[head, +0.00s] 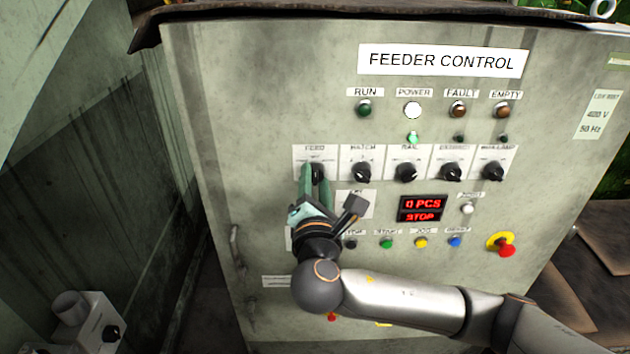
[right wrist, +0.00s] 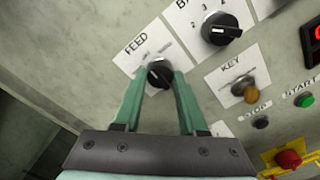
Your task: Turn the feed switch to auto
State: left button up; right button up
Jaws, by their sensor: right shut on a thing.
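The feed switch (right wrist: 159,73) is a black rotary knob on a white plate marked FEED, the leftmost in the row of knobs on the feeder control panel (head: 250,110). In the head view the feed switch (head: 318,172) is partly covered by my gripper. My right gripper (head: 316,175) reaches up to it from below, and its green fingers are shut on the knob, one on each side. The right wrist view shows the fingertips (right wrist: 160,74) against the knob. The printing around the knob is too small to read. My left gripper is not in view.
Below are a key switch (right wrist: 244,91), several push buttons and a red emergency stop (head: 506,250). A red display (head: 422,208) reads 0 PCS and STOP. A door handle (head: 237,245) projects at lower left.

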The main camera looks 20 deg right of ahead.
grip_shut()
jog(key=shift+m, duration=0.3)
jog(key=m, duration=0.4)
jog(key=shift+f+b, duration=0.1)
jog(key=shift+b, duration=0.2)
jog(key=shift+m+b, duration=0.35)
jog(key=shift+m, duration=1.85)
jog(key=o, duration=1)
grip_release()
jog(key=shift+o, duration=0.2)
